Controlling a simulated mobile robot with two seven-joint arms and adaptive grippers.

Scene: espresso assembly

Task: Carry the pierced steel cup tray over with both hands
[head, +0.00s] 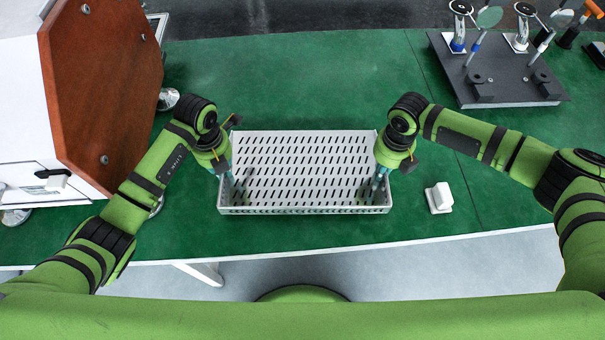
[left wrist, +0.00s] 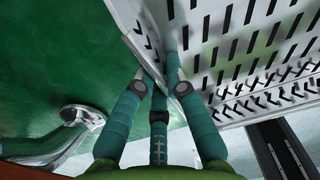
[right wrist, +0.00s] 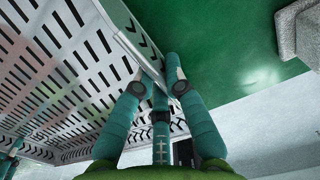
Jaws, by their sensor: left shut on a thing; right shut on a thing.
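The pierced steel cup tray (head: 304,165) is a pale grey, shallow, slotted box, empty, over the green table near its front edge. It also shows in the left wrist view (left wrist: 235,40) and the right wrist view (right wrist: 60,60). My left gripper (head: 231,176) is shut on the tray's left side wall; its teal fingers (left wrist: 165,85) straddle the wall. My right gripper (head: 380,178) is shut on the right side wall, with its fingers (right wrist: 160,85) on both faces. The tray looks level. I cannot tell whether its underside touches the table.
A white machine with a brown wooden panel (head: 103,90) stands at the left on metal feet (head: 168,99). A small white block (head: 439,197) sits right of the tray. A dark board (head: 495,85) with espresso tools is at the back right. The green table (head: 300,80) behind the tray is clear.

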